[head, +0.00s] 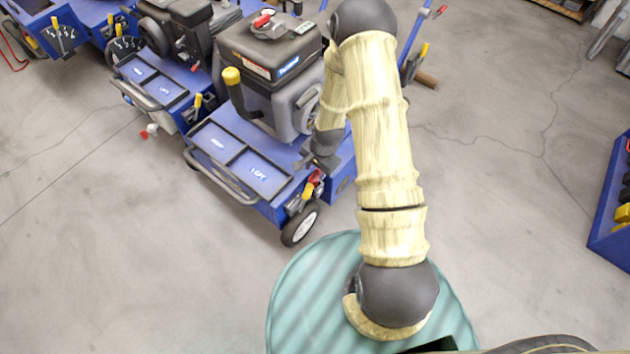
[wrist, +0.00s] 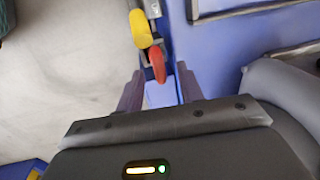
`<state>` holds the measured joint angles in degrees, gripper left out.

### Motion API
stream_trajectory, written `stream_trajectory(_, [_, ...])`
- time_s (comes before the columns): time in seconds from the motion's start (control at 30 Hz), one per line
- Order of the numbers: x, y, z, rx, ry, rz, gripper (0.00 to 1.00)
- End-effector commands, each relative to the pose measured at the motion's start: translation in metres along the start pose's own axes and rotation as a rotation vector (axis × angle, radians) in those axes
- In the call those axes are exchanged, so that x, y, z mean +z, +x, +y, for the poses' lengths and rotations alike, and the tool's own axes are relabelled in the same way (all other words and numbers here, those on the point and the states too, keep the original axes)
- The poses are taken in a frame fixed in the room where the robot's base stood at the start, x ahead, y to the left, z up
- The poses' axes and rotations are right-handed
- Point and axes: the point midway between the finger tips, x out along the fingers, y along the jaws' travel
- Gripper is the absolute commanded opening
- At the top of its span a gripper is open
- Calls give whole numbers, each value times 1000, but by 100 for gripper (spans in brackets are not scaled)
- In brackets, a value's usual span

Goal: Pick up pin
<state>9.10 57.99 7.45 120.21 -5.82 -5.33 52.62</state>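A small red piece (head: 316,176), which looks like the pin, is at the front right corner of the nearest blue aerator (head: 235,185), beside a yellow grip (head: 307,191). In the wrist view the red piece (wrist: 157,66) lies just ahead of the fingertips, roughly centred between them, with the yellow grip (wrist: 140,28) beyond it. My gripper (wrist: 160,88) is open, its two dark fingers apart and nothing held between them. In the head view my gripper (head: 318,160) is just above the red piece, partly hidden by my arm.
The aerator's front wheel (head: 300,226) and engine (head: 272,50) are close to my gripper. A second blue aerator (head: 160,90) stands to the left, with another red piece (head: 150,131) at its front. A blue bin (head: 612,200) is at the right edge. The concrete floor between is clear.

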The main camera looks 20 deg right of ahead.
Motion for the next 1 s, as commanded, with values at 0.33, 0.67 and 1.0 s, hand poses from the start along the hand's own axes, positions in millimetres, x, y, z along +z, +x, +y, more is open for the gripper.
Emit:
stream_trajectory(0.33, [0,28,-1,-1,-1,1,37])
stream_trajectory(0.67, [0,28,0,0,0,0,37])
stream_trajectory(1.0, [0,28,0,0,0,0,0])
